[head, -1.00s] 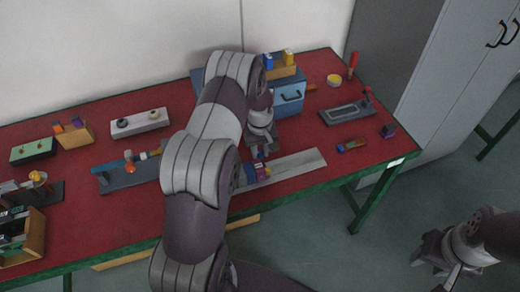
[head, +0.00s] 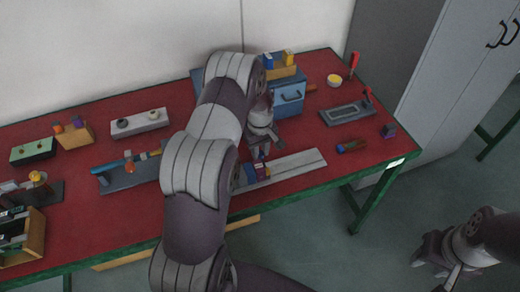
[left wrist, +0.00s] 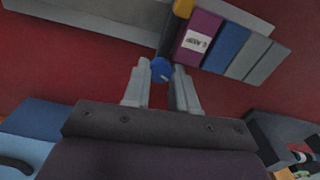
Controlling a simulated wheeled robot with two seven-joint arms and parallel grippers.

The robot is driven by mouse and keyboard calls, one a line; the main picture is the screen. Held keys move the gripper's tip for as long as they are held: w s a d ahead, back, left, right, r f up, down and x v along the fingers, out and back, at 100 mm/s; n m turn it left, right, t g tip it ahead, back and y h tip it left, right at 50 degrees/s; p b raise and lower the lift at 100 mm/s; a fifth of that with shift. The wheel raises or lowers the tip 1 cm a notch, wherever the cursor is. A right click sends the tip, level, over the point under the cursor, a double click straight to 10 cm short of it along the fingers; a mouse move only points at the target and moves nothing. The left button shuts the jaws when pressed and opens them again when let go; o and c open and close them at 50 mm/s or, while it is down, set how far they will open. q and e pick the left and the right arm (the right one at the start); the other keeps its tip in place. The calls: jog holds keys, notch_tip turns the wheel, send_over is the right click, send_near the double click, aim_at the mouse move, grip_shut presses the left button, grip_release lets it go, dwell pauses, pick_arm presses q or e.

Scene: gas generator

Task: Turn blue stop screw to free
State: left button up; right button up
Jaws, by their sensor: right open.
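The blue stop screw (left wrist: 161,69) has a round blue head with a light mark. It sits at the dark end of a small block row with purple, blue and grey parts (left wrist: 214,45). In the head view this block (head: 256,172) lies on a long grey plate, partly hidden by my left arm. My left gripper (left wrist: 161,75) has its two fingers on either side of the screw head, close against it; it also shows in the head view (head: 262,152). My right gripper (head: 432,252) is open and empty, off the table at the lower right.
The grey plate (head: 298,166) lies on the red table (head: 215,208). A blue drawer box (head: 291,97) stands behind my left gripper, and a grey tray (head: 346,113) lies to the right. Several fixtures stand at the left.

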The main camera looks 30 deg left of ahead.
pick_arm(q)
jog(key=o, duration=0.4)
jog(key=shift+o, duration=0.2)
notch_tip(320, 180, up, 16)
jog(key=s+r+g+p, duration=0.1)
jog(key=p, duration=0.5)
jog(key=m+t+p, duration=0.1)
jog(key=m+p, duration=0.5)
jog(key=m, duration=0.7)
send_over(260, 154)
notch_tip(260, 154, down, 5)
notch_tip(260, 154, down, 11)
jog(key=p, duration=0.3)
jog(key=shift+w+a+r, duration=0.1)
jog(key=shift+w+r, duration=0.05)
jog(key=shift+f, duration=0.65)
